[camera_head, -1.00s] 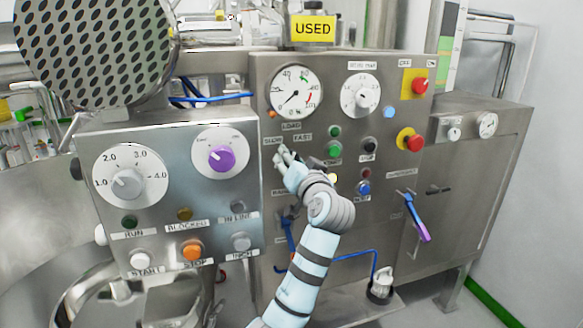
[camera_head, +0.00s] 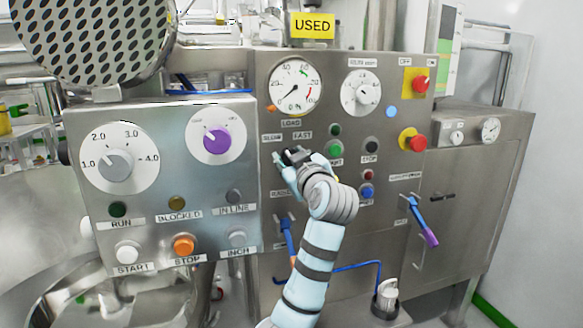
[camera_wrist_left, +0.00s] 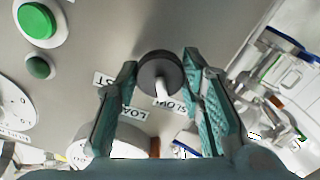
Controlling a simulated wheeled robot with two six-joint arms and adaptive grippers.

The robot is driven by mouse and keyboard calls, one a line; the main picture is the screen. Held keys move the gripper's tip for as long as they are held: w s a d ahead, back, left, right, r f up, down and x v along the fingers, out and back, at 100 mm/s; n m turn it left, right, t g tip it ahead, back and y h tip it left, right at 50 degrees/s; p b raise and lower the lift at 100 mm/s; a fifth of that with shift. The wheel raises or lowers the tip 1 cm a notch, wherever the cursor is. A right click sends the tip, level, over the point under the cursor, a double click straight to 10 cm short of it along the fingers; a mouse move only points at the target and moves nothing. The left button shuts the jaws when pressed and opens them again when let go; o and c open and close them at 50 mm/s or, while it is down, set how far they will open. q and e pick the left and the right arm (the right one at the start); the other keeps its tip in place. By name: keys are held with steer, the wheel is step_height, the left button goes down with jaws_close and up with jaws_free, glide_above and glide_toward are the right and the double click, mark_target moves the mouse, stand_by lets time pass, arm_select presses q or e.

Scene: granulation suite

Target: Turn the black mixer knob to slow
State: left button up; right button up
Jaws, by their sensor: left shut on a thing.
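The black mixer knob (camera_wrist_left: 158,68) is a round dark knob with a white pointer in the left wrist view. The two teal fingers of my left gripper (camera_head: 287,157) stand on either side of the knob, shut on it. The pointer lies between the LOAD and SLOW labels, closer to the SLOW label (camera_wrist_left: 171,105). In the head view the knob is mostly hidden by my gripper. There the SLOW label (camera_head: 271,138) sits above left of the gripper and the FAST label (camera_head: 302,134) above right. My right gripper is not in view.
The load gauge (camera_head: 295,88) is above the labels. A green button (camera_head: 335,149) and a black button (camera_head: 370,146) sit close right of my gripper. A blue lever (camera_head: 287,240) is below. The nearer control box (camera_head: 165,130) stands out at the left.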

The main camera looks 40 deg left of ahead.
arm_select(q)
steer(key=shift+n+b, duration=0.6)
steer(key=shift+n, duration=0.6)
steer(key=o, duration=1.1)
steer(key=shift+o, duration=0.2)
steer(key=shift+d, duration=0.15)
steer(key=v, duration=1.2)
